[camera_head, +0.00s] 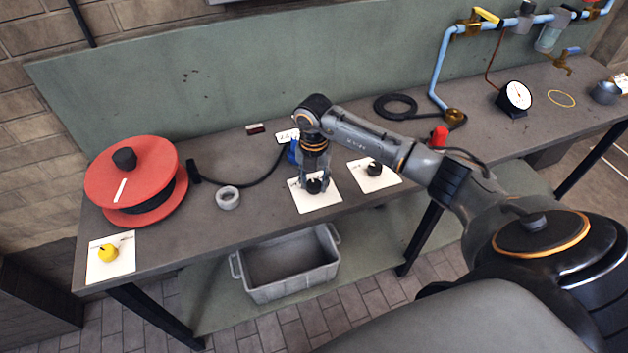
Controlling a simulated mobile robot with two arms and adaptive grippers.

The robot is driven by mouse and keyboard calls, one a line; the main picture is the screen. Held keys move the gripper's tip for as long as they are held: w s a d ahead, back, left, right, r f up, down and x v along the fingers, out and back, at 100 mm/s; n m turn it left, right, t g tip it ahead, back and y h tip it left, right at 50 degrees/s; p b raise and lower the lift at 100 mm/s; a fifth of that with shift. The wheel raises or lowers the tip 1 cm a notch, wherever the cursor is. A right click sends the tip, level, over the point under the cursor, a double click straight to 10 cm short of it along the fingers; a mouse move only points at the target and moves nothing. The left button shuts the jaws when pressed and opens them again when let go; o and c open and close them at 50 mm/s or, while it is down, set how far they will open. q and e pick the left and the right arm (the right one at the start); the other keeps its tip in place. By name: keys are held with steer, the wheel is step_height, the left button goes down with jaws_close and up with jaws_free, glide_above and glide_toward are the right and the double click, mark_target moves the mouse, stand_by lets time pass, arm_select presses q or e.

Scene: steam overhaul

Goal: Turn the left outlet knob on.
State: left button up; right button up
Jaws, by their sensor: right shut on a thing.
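A small black knob (314,187) sits on a white card (318,202) near the front edge of the bench. My right gripper (315,181) points down over this card, and its fingers are shut on the black knob, partly hiding it. A second black knob (374,169) sits on another white card (384,182) just to the right, clear of the gripper. I take the held one as the left outlet knob; any writing on the cards is too small to read. My left gripper is not in view.
A red hose reel (107,187) and a yellow knob (108,253) on a card stand at the left. A tape roll (228,198) lies left of my gripper. A grey crate (290,275) sits below the bench. A gauge (515,97) and blue pipe (441,66) are at the back right.

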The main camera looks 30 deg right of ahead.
mark_target(314, 183)
steer(key=m, duration=0.4)
steer(key=shift+m, duration=0.3)
steer(key=shift+m+p, duration=0.6)
steer(key=shift+m, duration=1.7)
steer(key=shift+w, duration=0.1)
steer(key=o, duration=1.2)
step_height(314, 183, up, 12)
steer(key=shift+r, duration=0.1)
